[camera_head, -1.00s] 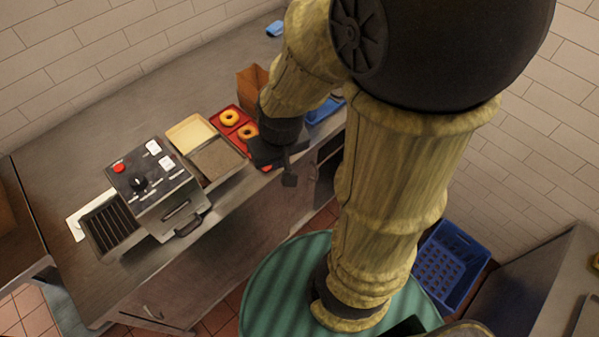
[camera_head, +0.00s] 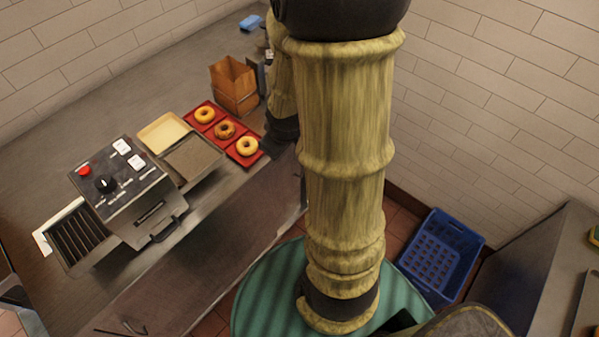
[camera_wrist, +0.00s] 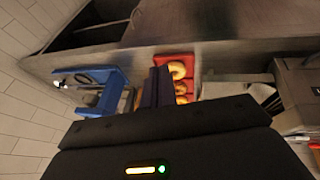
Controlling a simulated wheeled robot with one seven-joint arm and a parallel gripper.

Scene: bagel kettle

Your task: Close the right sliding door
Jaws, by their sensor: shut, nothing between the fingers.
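The cabinet front under the counter shows in the head view as a grey metal panel (camera_head: 225,245); its right end is hidden behind my arm. In the wrist view the cabinet front (camera_wrist: 215,18) fills the top, with a dark opening (camera_wrist: 95,28) at its left. I cannot clearly tell the right sliding door's edge from the panel. My gripper (camera_wrist: 157,88) is shut and empty, and appears near the counter's front edge, below the opening in the wrist view. Its fingertips are hidden behind my arm in the head view.
A blue crate (camera_head: 440,257) sits on the floor at right, near the wall.

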